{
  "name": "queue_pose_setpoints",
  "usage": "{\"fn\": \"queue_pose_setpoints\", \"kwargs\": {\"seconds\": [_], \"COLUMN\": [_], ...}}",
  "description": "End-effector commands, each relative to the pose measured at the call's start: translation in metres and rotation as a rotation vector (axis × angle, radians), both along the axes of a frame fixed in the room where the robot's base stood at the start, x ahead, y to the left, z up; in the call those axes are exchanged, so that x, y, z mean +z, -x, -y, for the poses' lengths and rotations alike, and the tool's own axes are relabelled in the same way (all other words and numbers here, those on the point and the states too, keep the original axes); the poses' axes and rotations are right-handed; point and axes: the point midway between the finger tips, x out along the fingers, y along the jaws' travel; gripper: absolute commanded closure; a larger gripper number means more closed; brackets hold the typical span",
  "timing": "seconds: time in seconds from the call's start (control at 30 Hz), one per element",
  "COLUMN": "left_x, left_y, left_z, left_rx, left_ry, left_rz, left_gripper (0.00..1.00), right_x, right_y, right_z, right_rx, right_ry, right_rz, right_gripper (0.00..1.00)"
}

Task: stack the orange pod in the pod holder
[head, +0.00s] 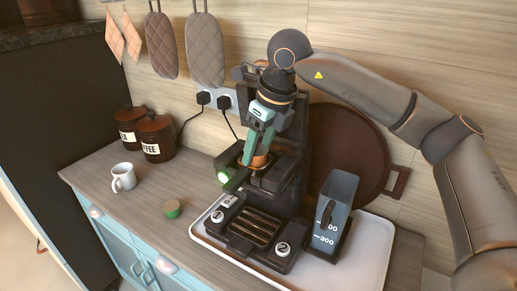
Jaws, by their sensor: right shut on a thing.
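My right gripper (260,145) comes down from above in front of the black coffee machine (290,122). Its green fingers are shut on the orange pod (259,160), which shows only in part between and below the fingertips. The pod is at the dark pod holder (264,180) on the machine's front. I cannot tell whether the pod touches the holder or is just above it. My left gripper is not in view.
A water jug (335,212) stands right of the machine. Brown canisters (156,138) stand at the back left. The front-left counter is mostly clear.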

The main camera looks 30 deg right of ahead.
Motion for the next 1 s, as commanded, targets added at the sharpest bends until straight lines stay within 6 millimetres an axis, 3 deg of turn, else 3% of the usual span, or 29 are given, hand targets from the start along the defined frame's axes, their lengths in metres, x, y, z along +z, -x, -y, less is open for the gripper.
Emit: {"fn": "queue_pose_setpoints", "kwargs": {"seconds": [0.03,0.13,0.37,0.47,0.8,1.0], "left_x": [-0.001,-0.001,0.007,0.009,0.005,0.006], "left_y": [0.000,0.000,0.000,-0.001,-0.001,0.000], "left_z": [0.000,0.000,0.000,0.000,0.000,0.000], "left_rx": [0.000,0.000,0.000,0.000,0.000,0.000], "left_ry": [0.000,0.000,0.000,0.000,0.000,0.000], "left_rz": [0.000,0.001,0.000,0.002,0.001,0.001], "left_gripper": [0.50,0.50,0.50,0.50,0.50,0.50], "right_x": [-0.015,-0.015,-0.006,0.006,0.083,0.111], "right_y": [0.005,0.005,0.005,0.006,0.024,0.031], "right_z": [-0.002,-0.002,-0.002,-0.002,0.007,0.011], "right_rx": [0.007,0.008,0.010,0.009,0.005,0.005], "right_ry": [0.010,0.009,0.010,0.008,0.006,0.006], "right_rz": [-0.038,-0.039,-0.040,-0.037,-0.025,-0.025], "right_gripper": [0.41,0.31,0.31,0.31,0.31,0.31]}}
